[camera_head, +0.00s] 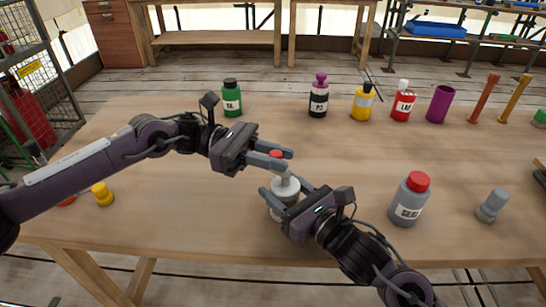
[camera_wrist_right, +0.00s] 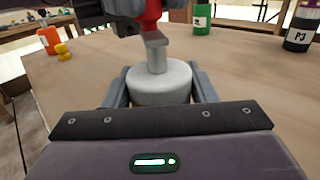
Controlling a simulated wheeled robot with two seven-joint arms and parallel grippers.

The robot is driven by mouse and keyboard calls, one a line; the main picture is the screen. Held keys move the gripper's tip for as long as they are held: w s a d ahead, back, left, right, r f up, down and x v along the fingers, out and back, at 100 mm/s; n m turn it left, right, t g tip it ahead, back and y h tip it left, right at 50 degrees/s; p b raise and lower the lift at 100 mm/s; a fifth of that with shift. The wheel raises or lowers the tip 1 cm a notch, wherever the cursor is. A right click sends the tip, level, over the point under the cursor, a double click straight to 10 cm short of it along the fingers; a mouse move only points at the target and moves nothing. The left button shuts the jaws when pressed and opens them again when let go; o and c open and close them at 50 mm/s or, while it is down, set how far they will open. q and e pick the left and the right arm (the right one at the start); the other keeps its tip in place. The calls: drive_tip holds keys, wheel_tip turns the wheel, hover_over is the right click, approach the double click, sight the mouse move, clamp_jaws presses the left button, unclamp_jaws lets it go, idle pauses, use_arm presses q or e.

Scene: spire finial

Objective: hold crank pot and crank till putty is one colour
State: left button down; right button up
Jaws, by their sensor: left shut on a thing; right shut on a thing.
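The crank pot (camera_head: 285,189) stands on the wooden table near its front edge, a small pale pot with a grey lid and shaft. My right gripper (camera_head: 284,194) is shut around the pot's body; in the right wrist view the pot (camera_wrist_right: 160,83) sits between its fingers. The red crank knob (camera_head: 276,154) is on top. My left gripper (camera_head: 280,158) is shut on this knob, above the pot. The knob also shows in the right wrist view (camera_wrist_right: 151,15). The putty inside is hidden by the lid, so its colour cannot be seen.
A grey bottle with a red cap (camera_head: 408,200) and a grey stoppered piece (camera_head: 492,206) stand to the right. A green bottle (camera_head: 232,99) and several other containers line the back. A yellow piece (camera_head: 102,194) is at left. Mid-table is clear.

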use_arm(q)
drive_tip(key=m+g+y, duration=0.1)
drive_tip(key=m+g, duration=0.1)
drive_tip(key=m+g+y, duration=0.2)
drive_tip(key=g, duration=0.1)
drive_tip(key=w+d+m+g+y, duration=0.1)
drive_tip(key=g+y, duration=0.1)
drive_tip(key=shift+m+g, duration=0.3)
drive_tip(key=shift+m, duration=0.1)
drive_tip(key=c, duration=1.3)
unclamp_jaws()
wheel_tip(320, 180, up, 10)
